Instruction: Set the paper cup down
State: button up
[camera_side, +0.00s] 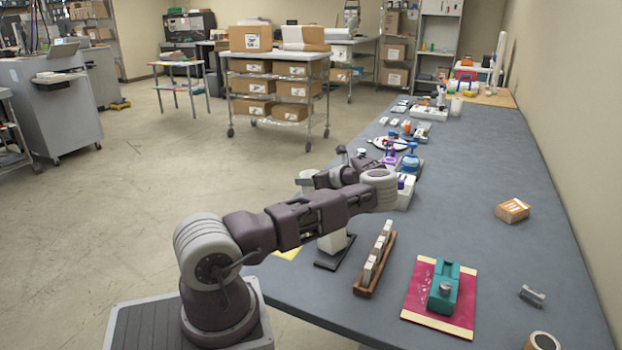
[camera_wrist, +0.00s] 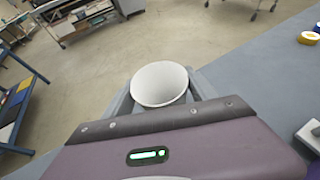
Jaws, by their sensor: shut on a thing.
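The white paper cup (camera_wrist: 160,84) is between the two grey fingers of my gripper (camera_wrist: 162,96) in the wrist view. The gripper is shut on it. In the side view the cup (camera_side: 306,181) shows as a small pale shape at the end of my gripper (camera_side: 317,179), partly hidden by it. It looks roughly upright. It is held near the left edge of the grey-blue table (camera_side: 480,180), and the wrist view shows bare floor behind it. I cannot tell how high it is or whether it is over the tabletop.
Near my arm, the table holds a white block on a black pad (camera_side: 330,254), a wooden rack (camera_side: 366,279) of white blocks and a teal device (camera_side: 444,288) on a red mat. Bottles (camera_side: 410,162) and small items stand farther back.

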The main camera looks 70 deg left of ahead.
jog(key=o, duration=1.3)
jog(key=shift+w+d+r, duration=0.1)
jog(key=shift+d+r, duration=0.05)
jog(key=v, duration=1.1)
jog(key=shift+d+r, duration=0.2)
jog(key=shift+d, duration=0.1)
